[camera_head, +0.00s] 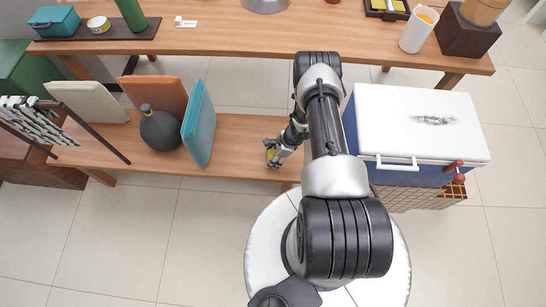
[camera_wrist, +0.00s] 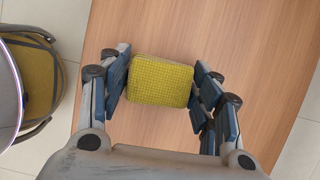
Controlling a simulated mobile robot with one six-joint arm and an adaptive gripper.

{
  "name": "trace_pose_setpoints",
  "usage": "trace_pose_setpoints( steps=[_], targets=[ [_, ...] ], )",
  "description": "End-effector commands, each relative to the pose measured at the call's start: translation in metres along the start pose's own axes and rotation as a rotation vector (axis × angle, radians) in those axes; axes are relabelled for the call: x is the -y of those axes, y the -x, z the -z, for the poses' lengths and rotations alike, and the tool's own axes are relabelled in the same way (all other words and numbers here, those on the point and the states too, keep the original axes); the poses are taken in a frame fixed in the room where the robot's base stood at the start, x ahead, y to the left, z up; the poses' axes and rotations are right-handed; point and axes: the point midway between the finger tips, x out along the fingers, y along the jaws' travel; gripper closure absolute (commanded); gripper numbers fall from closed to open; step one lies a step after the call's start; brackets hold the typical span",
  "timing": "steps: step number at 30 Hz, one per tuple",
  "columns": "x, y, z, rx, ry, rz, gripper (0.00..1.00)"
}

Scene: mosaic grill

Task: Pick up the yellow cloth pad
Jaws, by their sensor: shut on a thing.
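The yellow cloth pad (camera_wrist: 160,81) is a rounded rectangle with a woven texture. In the wrist view it sits between the two blue-padded fingers of my gripper (camera_wrist: 161,90), which is shut on it. The wooden bench top lies behind it; I cannot tell whether the pad touches the wood. In the head view the pad (camera_head: 271,154) is a small yellow patch at my gripper (camera_head: 272,152), low over the right part of the lower bench (camera_head: 240,128). The gripper partly hides it there.
A teal cushion (camera_head: 198,124), a dark grey vase (camera_head: 160,128) and an orange cushion (camera_head: 154,95) stand on the bench to the left. A blue and white cooler (camera_head: 400,110) is close to my arm on the right. A higher wooden table (camera_head: 220,30) runs behind.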

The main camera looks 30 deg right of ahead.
Motion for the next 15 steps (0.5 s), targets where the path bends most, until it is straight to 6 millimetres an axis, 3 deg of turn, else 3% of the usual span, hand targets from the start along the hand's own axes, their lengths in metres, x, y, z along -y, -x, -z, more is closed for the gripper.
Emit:
trace_pose_setpoints(
  steps=[8, 15],
  targets=[
    [0.0, 0.004, -0.002, 0.0, 0.0, 0.0, 0.62],
    [0.001, 0.032, -0.013, 0.0, 0.001, 0.001, 0.62]
  ],
)
